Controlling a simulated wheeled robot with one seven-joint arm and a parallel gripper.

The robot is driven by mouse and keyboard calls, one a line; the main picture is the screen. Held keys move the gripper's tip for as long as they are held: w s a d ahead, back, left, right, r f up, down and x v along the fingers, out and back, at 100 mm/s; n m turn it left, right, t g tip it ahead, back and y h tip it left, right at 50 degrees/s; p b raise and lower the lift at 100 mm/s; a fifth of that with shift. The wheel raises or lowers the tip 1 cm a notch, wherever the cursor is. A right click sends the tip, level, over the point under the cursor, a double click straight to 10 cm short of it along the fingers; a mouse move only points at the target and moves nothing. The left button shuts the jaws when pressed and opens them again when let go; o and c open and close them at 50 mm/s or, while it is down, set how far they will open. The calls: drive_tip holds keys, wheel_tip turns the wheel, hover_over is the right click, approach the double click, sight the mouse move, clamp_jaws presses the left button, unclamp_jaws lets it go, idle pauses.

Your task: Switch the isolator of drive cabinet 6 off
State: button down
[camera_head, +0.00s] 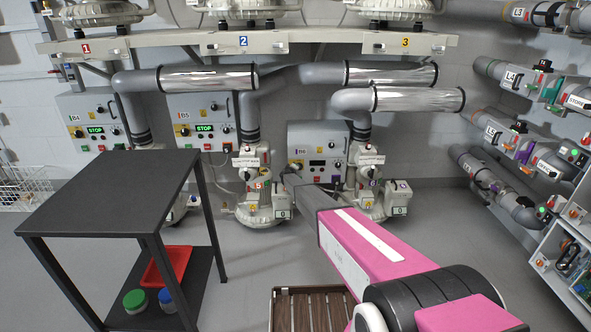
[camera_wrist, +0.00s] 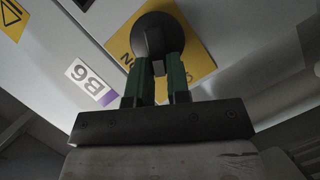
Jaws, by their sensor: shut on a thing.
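Drive cabinet 6 (camera_head: 318,140) is the grey box on the back wall, right of the two other cabinets. In the wrist view its B6 label (camera_wrist: 90,82) shows tilted at the left. The isolator is a black round knob (camera_wrist: 152,30) on a yellow plate (camera_wrist: 198,66). Part of the plate's lettering shows; the rest is hidden by the knob and fingers. My gripper (camera_wrist: 158,70) has its two green fingers shut on the knob's grip.
Cabinets B4 (camera_head: 92,118) and B5 (camera_head: 203,120) have green STOP displays. Blowers (camera_head: 258,190) and (camera_head: 372,180) stand close on both sides of my arm's end. A black table (camera_head: 115,185) is at the left. A slatted wooden crate (camera_head: 308,310) lies below my arm.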

drive_tip(key=c, duration=1.1)
unclamp_jaws()
drive_tip(key=shift+r, duration=0.1)
drive_tip(key=r, duration=0.4)
drive_tip(key=shift+s+a+r, duration=0.3)
drive_tip(key=shift+s+a, duration=0.05)
drive_tip(key=shift+a, duration=0.05)
drive_tip(key=s+a+r, duration=0.2)
drive_tip(key=a, duration=0.1)
drive_tip(key=s+a+r, duration=0.4)
drive_tip(key=a, duration=0.1)
drive_tip(key=shift+s+a+r, duration=0.1)
drive_tip(key=shift+s+a, duration=0.1)
drive_tip(key=shift+a, duration=0.1)
